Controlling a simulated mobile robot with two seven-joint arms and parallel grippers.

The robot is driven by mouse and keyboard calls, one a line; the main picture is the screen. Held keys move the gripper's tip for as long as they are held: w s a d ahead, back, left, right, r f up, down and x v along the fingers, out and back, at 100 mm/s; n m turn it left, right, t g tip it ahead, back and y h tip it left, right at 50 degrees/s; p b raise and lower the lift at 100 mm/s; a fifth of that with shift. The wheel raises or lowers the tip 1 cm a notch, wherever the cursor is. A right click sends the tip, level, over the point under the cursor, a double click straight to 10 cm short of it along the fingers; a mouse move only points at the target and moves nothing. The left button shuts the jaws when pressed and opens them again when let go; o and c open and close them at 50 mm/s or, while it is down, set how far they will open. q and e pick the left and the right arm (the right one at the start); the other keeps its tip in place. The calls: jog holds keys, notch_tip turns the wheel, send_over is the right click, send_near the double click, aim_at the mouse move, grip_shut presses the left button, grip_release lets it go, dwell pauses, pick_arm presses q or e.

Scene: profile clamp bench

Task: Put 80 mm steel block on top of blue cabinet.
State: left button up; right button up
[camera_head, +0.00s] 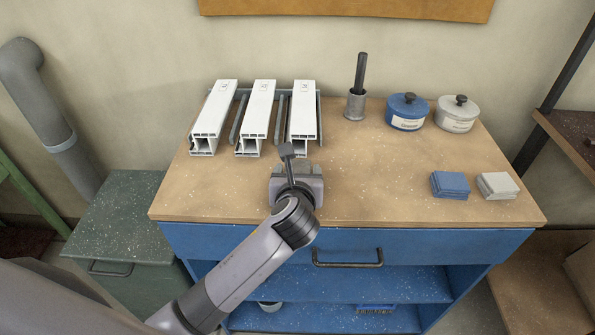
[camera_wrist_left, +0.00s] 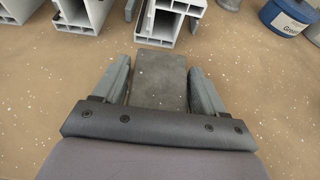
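The steel block (camera_wrist_left: 160,80) is a dark grey, flat-faced piece in the left wrist view. It lies between the two fingers of my left gripper (camera_wrist_left: 160,88), with narrow gaps at its sides. The fingers look open around it. In the head view my left gripper (camera_head: 297,178) is low over the bench top, in front of the right-hand white profile, and hides most of the block. Whether the block touches the bench is hard to tell. The only blue furniture in view is the bench body (camera_head: 440,247) with drawer and shelves under the tan top. My right gripper is not in view.
Three white profiles (camera_head: 256,112) lie on grey rails at the back. A metal cup with a rod (camera_head: 356,103), blue tin (camera_head: 406,112), grey tin (camera_head: 456,114), blue pad stack (camera_head: 450,186) and white pad stack (camera_head: 497,186) stand right. A green cabinet (camera_head: 125,215) stands left, its top clear.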

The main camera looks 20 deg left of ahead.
pick_arm(q)
jog(key=shift+o, duration=0.9)
jog(key=shift+r, duration=0.2)
jog(key=p+v, duration=0.1)
jog(key=v, duration=1.1)
